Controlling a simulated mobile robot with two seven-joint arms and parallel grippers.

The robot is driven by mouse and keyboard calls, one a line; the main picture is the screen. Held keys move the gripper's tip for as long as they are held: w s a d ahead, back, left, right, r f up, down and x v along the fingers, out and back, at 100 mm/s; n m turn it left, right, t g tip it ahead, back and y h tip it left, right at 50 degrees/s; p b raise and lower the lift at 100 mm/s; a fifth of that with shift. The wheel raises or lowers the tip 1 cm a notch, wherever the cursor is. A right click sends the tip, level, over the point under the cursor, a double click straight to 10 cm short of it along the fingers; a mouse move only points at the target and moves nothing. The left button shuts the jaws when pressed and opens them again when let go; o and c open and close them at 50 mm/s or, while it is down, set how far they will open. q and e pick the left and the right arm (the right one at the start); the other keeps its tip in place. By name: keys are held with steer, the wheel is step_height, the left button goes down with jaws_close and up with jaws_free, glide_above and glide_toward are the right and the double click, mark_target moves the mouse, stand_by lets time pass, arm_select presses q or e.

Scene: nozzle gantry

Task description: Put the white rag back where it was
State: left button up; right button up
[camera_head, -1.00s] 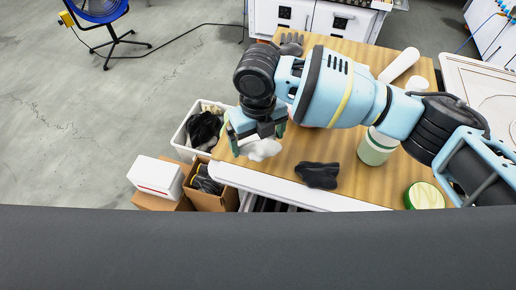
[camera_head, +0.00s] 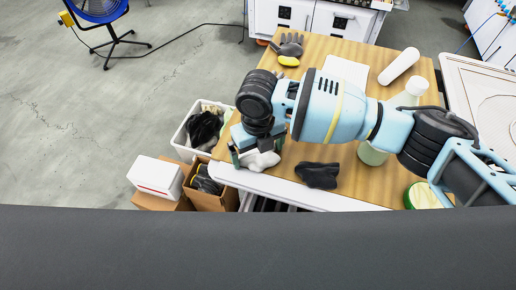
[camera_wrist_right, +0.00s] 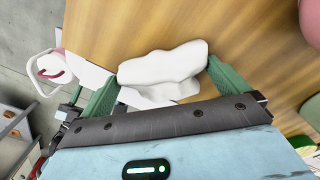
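The white rag (camera_head: 262,161) is a crumpled lump near the front left corner of the wooden table (camera_head: 310,130). My right gripper (camera_head: 257,157) points down over it, its two green fingers on either side. In the right wrist view the rag (camera_wrist_right: 163,68) fills the gap between the fingertips (camera_wrist_right: 163,80) and appears to touch both. I cannot tell whether the rag rests on the tabletop or hangs just above it. My left gripper is not in view.
A black cloth (camera_head: 318,175) lies right of the rag. A pale bottle (camera_head: 372,154), a white roll (camera_head: 399,67), a white sheet (camera_head: 347,71) and a grey glove (camera_head: 290,45) are on the table. A white bin (camera_head: 181,140) and a cardboard box (camera_head: 222,200) stand left of it.

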mark_target(258, 152)
steer(key=shift+r, duration=0.1)
step_height(258, 152, up, 12)
stand_by(0.5)
stand_by(0.5)
